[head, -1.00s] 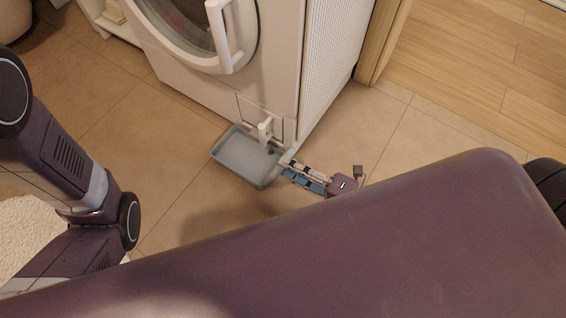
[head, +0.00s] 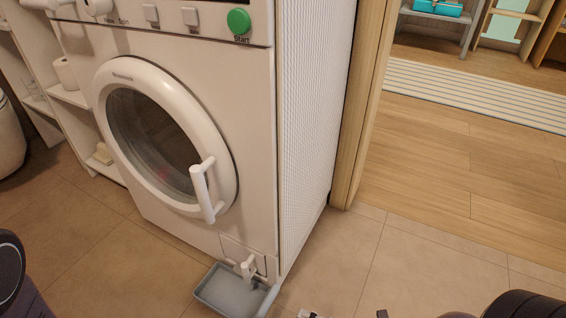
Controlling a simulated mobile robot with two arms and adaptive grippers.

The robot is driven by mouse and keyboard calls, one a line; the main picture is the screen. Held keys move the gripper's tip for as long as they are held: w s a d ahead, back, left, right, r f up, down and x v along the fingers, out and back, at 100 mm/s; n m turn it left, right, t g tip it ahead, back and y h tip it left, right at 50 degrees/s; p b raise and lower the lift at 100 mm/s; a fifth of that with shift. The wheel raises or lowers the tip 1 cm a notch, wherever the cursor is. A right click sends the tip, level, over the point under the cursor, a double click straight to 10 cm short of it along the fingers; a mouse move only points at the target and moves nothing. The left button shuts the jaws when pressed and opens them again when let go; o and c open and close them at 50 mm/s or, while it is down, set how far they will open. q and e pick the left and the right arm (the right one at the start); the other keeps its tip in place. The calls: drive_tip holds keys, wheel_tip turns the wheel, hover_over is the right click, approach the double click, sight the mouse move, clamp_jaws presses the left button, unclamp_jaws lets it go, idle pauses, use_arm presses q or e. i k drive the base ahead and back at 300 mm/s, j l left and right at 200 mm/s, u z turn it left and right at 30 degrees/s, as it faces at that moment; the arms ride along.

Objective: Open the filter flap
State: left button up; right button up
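The washing machine (head: 255,150) stands in the middle of the head view. Its small white filter flap (head: 236,250) is low on the front, near the right corner, and looks closed. A white handle (head: 247,268) sticks out from the flap. A grey tray (head: 215,290) lies on the floor just below and in front of it. Only a small piece of what looks like my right gripper (head: 310,315) shows at the bottom edge, right of the tray; its fingers are cut off. My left gripper is out of view; only part of my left arm shows at the left edge.
The round door (head: 165,140) of the machine is shut, its handle (head: 205,190) on the right. A wooden door frame (head: 362,110) stands right of the machine. White shelves (head: 70,100) are at the left. The tiled floor (head: 420,255) at the right is clear.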

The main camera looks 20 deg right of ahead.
sight(238, 262)
drive_tip(key=k+l, duration=0.8)
drive_tip(key=l, duration=0.15)
